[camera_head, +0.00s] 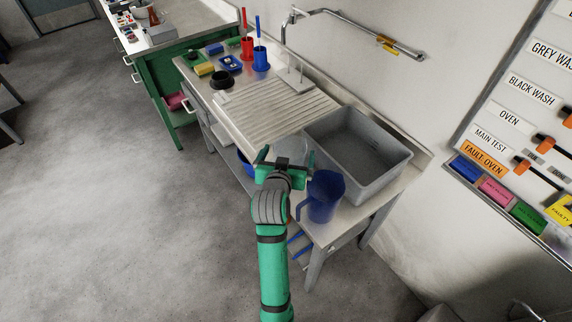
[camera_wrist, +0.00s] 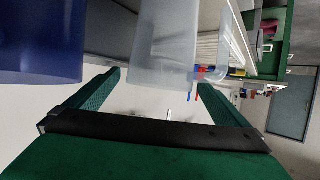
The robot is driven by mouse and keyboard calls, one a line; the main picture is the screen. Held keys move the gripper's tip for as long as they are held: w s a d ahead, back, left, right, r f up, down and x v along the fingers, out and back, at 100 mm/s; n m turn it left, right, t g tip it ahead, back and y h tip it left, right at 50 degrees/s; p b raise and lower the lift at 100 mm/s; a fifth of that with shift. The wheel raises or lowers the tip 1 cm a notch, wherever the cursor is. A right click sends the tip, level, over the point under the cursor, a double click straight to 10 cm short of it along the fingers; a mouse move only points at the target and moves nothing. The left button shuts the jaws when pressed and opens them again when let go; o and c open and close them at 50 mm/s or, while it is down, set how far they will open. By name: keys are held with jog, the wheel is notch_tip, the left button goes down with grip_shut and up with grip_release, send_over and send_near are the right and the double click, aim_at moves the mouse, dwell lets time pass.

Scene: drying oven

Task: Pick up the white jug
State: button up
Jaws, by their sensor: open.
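The white jug (camera_wrist: 163,45) is translucent and stands out in the wrist view, ahead of and between my fingers, with its handle toward the right. In the head view only a faint pale part of the jug (camera_head: 291,149) shows just beyond my gripper (camera_head: 286,163); the rest is hidden. My gripper is open, with its two green fingers apart in the wrist view (camera_wrist: 158,82). Nothing is held. I cannot tell whether the jug's near side is within the fingertips.
A blue jug (camera_head: 325,196) stands close to the right of my gripper on the steel counter's front end; it fills the wrist view's upper left (camera_wrist: 40,40). A grey sink basin (camera_head: 360,152) lies behind. Blue and red cups (camera_head: 260,60) stand farther along the counter.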

jog(key=shift+x, duration=1.1)
jog(key=c, duration=1.5)
jog(key=shift+o, duration=0.2)
jog(key=shift+r, duration=0.15)
